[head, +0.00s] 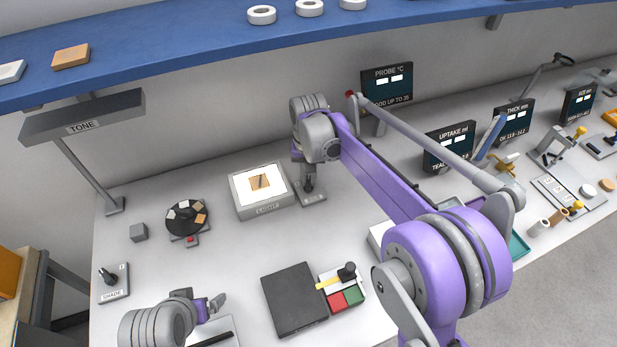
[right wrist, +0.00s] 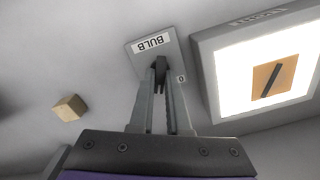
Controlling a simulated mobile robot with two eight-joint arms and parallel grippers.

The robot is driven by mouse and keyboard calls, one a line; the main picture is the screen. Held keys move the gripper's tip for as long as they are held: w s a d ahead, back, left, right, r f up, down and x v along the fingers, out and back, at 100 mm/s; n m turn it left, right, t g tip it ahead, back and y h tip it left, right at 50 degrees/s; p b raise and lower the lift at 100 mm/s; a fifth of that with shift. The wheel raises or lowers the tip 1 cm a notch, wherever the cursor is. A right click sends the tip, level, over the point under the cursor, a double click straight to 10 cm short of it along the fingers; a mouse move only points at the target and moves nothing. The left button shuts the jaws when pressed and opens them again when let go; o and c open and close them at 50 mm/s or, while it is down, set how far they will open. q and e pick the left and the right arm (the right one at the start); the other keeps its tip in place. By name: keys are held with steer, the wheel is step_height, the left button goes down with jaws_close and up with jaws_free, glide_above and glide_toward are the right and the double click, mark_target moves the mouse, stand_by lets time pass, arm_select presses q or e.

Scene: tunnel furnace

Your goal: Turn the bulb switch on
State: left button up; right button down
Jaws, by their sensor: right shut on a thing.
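The bulb switch (head: 313,197) is a small grey plate at the back of the bench, just right of the light box (head: 240,204). In the right wrist view the bulb switch (right wrist: 140,54) shows its BULB label upside down and a dark lever between my fingertips. My right gripper (head: 309,186) reaches down over the plate; in the right wrist view the right gripper (right wrist: 161,72) is shut on the lever. The light box has a bright white top with an orange square and dark bar on it. My left gripper (head: 215,305) is low at the front left, away from the switch.
A round dark dial (head: 187,218) with colour pieces, a grey cube (head: 138,232) and the SHADE switch (head: 112,283) stand at left. A dark square plate (head: 295,300) lies in front. A TONE lamp (head: 84,116) and blue shelf (head: 200,45) overhang the back.

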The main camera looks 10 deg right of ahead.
mark_target(309, 181)
steer(key=shift+m, duration=0.6)
steer(key=c, duration=0.9)
jaws_free()
arm_select(q)
steer(key=shift+w+r+p, duration=0.1)
steer(key=shift+r+p, duration=0.25)
steer(key=shift+r, duration=0.05)
arm_select(e)
step_height(309, 181, up, 11)
steer(key=shift+f, duration=0.1)
